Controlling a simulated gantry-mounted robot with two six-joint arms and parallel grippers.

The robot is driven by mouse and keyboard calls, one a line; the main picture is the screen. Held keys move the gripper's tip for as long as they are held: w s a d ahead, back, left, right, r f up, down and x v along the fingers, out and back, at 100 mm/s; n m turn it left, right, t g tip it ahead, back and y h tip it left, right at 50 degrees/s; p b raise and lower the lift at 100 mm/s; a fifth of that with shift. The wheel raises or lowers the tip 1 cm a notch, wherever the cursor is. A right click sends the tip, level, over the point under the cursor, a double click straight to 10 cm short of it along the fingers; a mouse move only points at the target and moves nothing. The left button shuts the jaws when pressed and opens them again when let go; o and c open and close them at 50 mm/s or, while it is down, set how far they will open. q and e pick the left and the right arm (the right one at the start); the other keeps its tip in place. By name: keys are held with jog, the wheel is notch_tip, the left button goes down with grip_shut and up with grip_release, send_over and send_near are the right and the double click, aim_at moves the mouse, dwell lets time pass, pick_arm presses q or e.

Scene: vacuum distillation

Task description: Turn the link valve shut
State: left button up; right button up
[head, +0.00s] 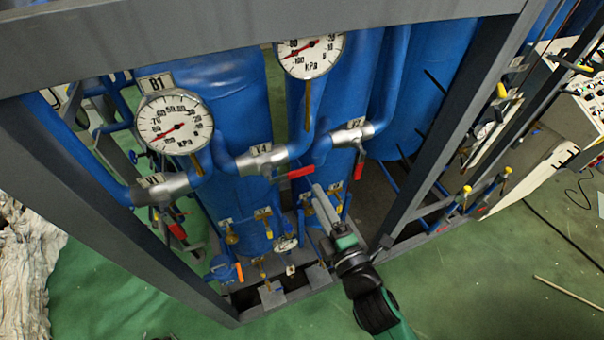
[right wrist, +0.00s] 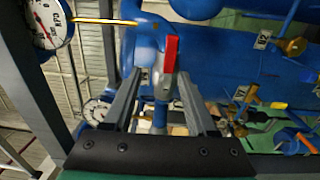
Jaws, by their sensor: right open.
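The valve marked V4 (head: 262,160) is a silver body on the blue pipe between the two middle columns. Its red lever (head: 300,171) points to the right, roughly along the pipe. My right gripper (head: 318,192) is open just below and right of this lever in the head view. In the right wrist view, a red lever (right wrist: 170,53) stands upright just beyond the open fingers (right wrist: 161,82), in line with the gap between them. I cannot tell whether a finger touches it. My left gripper is out of view.
Valve V1 (head: 168,187) on the left and another valve (head: 352,133) on the right have red levers hanging down. Round gauges (head: 174,124) (head: 309,55) stand above the pipes. Grey frame beams (head: 458,110) flank the rig. Small brass valves (head: 231,234) sit lower down.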

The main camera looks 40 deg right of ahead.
aim_at(303, 173)
jog(key=x, duration=0.3)
jog(key=f+x, duration=0.1)
jog(key=x, duration=0.3)
jog(key=f+p+x, duration=0.1)
jog(key=x, duration=0.3)
jog(key=shift+d, duration=0.1)
grip_shut()
dwell(1.2)
